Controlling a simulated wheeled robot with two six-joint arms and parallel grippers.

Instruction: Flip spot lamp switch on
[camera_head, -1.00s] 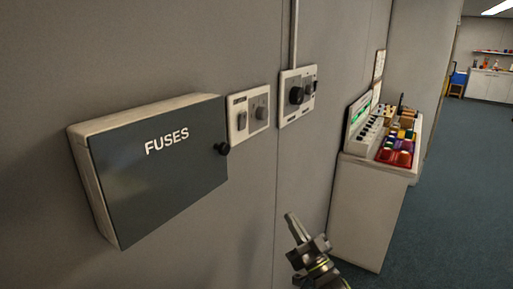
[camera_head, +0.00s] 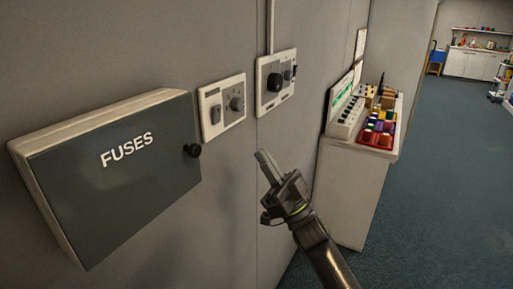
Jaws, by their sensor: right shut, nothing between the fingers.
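Two switch plates are on the grey wall to the right of the fuse box. The nearer plate (camera_head: 222,107) has a rocker switch (camera_head: 215,114) on its left and a round knob (camera_head: 237,104) on its right. The farther plate (camera_head: 276,82) has a large black knob (camera_head: 274,82), a smaller knob and a small dark switch (camera_head: 294,71) at its right edge. I cannot read which one is for the spot lamp. My right gripper (camera_head: 264,158) is shut and empty, below the plates and apart from them, pointing up and left. My left gripper is not in view.
A white cabinet (camera_head: 347,190) with a control panel and coloured bins stands at right. Blue floor (camera_head: 440,190) is open further right.

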